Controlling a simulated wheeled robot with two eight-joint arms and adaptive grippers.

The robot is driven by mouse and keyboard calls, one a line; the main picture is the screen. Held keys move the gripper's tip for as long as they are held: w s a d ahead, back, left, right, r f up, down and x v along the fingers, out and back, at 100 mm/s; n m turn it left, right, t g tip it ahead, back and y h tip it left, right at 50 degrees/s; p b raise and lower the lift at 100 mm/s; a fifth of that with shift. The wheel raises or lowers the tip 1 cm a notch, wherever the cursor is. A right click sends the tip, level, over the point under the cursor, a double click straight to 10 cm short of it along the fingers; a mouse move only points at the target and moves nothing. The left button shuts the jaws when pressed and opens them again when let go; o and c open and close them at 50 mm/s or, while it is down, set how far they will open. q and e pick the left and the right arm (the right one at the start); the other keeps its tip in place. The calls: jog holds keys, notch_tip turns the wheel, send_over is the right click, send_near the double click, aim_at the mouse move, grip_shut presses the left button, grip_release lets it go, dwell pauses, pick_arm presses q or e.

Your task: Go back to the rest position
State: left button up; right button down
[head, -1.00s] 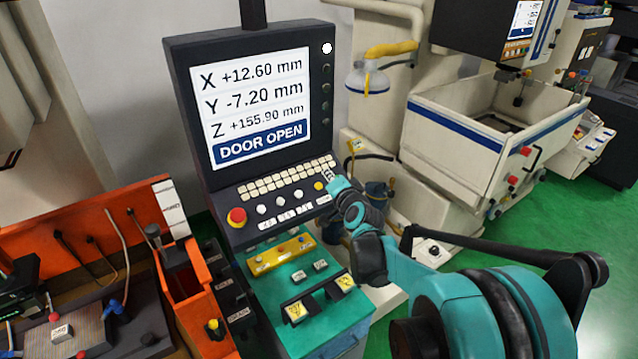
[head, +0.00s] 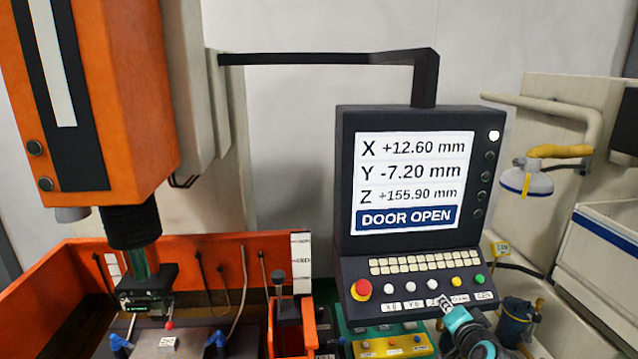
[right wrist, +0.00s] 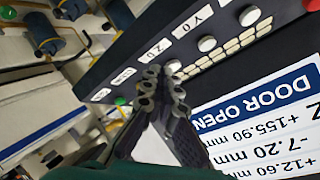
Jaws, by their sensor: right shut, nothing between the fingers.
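My right gripper (head: 443,301) is shut and empty in the head view, in front of the button labels on the console's lower edge. In the right wrist view its closed fingers (right wrist: 163,78) point at the button row, near a white button; contact cannot be told. The control console (head: 348,215) has a screen (head: 414,180) reading X +12.60, Y -7.20, Z +155.90 mm and DOOR OPEN. Below are a red emergency button (head: 361,290), white buttons (head: 411,287), a yellow button (head: 457,281) and a green button (head: 479,279). My left gripper is not in view.
The orange machine head (head: 110,90) hangs at left above an orange tank (head: 200,246) holding a grey work table. A black arm (head: 320,58) carries the console. A green lower panel (head: 360,334) lies below the console.

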jog(key=s+a+f+n+g+b, duration=0.2)
jog(key=s+f+b, duration=0.6)
jog(key=f, duration=0.4)
jog(key=s+a+f+n+g+y+b, duration=0.1)
jog(key=s+a+f+n+b, duration=0.4)
jog(key=f, duration=0.7)
jog(key=s+a+f+n+g+b, duration=0.4)
jog(key=s+a+f+b, duration=0.3)
jog(key=s+f+b, duration=0.4)
jog(key=shift+a+f+b, duration=0.15)
jog(key=shift+f+b, duration=0.15)
jog(key=shift+f, duration=0.6)
